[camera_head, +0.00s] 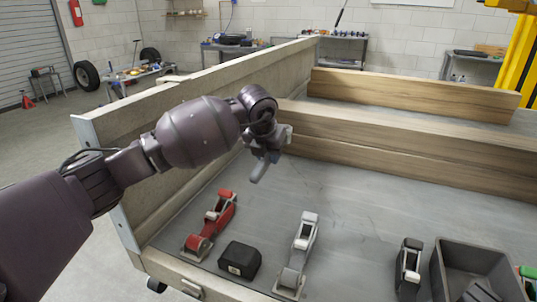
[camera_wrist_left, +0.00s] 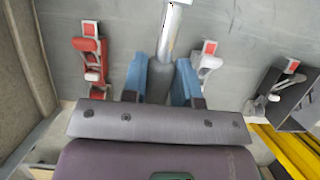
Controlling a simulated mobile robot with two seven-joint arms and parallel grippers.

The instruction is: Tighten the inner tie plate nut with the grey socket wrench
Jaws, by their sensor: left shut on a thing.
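My left gripper (camera_head: 265,148) is in the air over the trailer bed, near the left side wall. In the left wrist view its two blue fingers (camera_wrist_left: 161,66) are shut on a grey tool with a dark grip and a pale metal shaft (camera_wrist_left: 172,32), which looks like the grey socket wrench. In the head view the held wrench (camera_head: 258,172) shows only as a short grey piece below the gripper. A pale grey stand (camera_head: 300,250) is on the bed below; it also shows in the left wrist view (camera_wrist_left: 207,62). I cannot make out the tie plate nut. My right gripper is not in view.
A red stand (camera_head: 213,222), a black box (camera_head: 239,260), a black-and-white stand (camera_head: 408,265) and a dark bin (camera_head: 470,262) line the bed's near side. A wooden side wall (camera_head: 190,90) and a wooden beam (camera_head: 400,145) bound the clear grey bed (camera_head: 345,195).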

